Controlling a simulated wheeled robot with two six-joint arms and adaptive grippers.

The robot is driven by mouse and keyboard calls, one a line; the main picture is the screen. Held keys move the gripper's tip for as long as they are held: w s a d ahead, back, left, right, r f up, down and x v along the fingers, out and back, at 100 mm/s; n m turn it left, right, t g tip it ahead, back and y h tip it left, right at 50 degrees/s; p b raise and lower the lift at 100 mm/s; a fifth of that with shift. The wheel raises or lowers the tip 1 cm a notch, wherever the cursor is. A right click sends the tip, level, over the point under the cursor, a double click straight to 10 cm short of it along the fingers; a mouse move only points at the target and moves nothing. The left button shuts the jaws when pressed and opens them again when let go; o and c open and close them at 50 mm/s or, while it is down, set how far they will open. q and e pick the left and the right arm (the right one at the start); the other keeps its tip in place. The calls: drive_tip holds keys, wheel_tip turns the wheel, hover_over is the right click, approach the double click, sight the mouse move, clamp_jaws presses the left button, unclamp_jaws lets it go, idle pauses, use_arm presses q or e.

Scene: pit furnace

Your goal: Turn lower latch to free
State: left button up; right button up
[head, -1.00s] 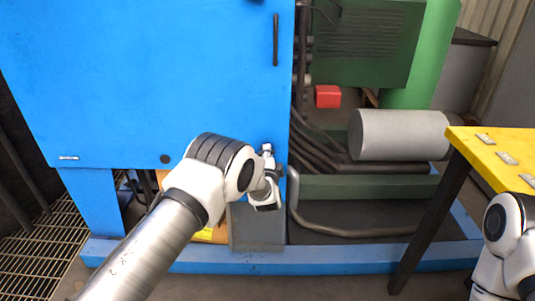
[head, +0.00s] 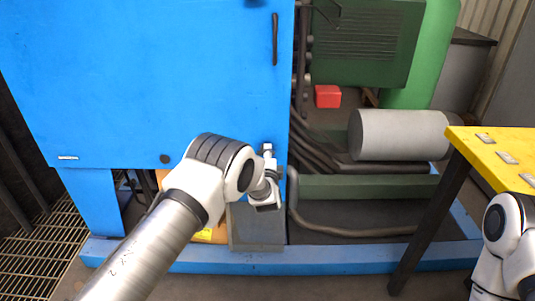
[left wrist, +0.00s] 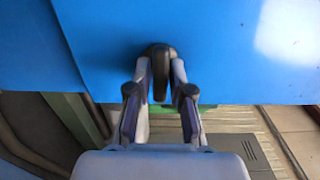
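The blue furnace cabinet (head: 150,80) fills the left of the head view. My left gripper (head: 270,178) is at its lower right corner, where the gripper hides the lower latch in the head view. In the left wrist view, the dark rounded lower latch (left wrist: 159,62) stands out from the blue panel's lower edge. The two fingers of my left gripper (left wrist: 160,78) lie on either side of it and appear closed against it. My right arm (head: 505,240) shows only in part at the right edge; its gripper is outside the picture.
A dark vertical handle (head: 275,40) is higher on the blue panel. Dark hoses and a grey cylinder (head: 400,135) lie to the right. A yellow table (head: 505,150) stands at the far right. A blue base rail (head: 330,258) runs along the floor.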

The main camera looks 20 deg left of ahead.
use_arm(q)
drive_tip(key=shift+o, duration=0.4)
drive_tip(key=v, duration=1.2)
